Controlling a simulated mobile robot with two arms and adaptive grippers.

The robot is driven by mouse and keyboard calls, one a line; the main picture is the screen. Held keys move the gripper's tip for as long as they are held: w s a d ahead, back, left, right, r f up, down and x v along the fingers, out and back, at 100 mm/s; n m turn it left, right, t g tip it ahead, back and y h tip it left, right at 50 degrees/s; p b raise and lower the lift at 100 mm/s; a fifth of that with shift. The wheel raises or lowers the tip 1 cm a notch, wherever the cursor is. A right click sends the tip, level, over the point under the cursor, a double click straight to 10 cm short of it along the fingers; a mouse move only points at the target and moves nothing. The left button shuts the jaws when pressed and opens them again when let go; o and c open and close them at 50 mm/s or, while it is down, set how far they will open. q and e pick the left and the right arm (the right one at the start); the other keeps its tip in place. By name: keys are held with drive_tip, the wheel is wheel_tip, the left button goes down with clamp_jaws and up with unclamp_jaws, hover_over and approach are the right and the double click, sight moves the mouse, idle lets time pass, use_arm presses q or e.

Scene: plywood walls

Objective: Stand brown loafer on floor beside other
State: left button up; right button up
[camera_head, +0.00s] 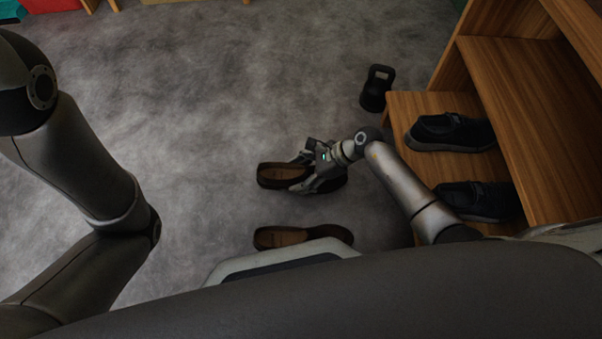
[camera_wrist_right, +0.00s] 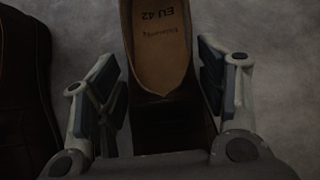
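Two brown loafers with tan insoles are on the grey floor in the head view. The nearer loafer (camera_head: 275,237) stands by itself, toes to the right; its dark side shows at the left edge of the right wrist view (camera_wrist_right: 22,100). The farther loafer (camera_head: 275,173) lies roughly parallel to it. My right gripper (camera_head: 307,172) is around the farther loafer. In the right wrist view this loafer (camera_wrist_right: 160,45) lies between the two fingers, insole marked EU 42. Fingertips are close to both its sides; whether they press is unclear. My left gripper is out of view.
A wooden shelf unit (camera_head: 530,120) stands at the right, with two dark shoes (camera_head: 450,131) (camera_head: 480,199) on its low step. The floor at the middle left is clear.

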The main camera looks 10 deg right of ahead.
drive_tip(key=shift+o, duration=1.2)
drive_tip(key=shift+r, duration=0.1)
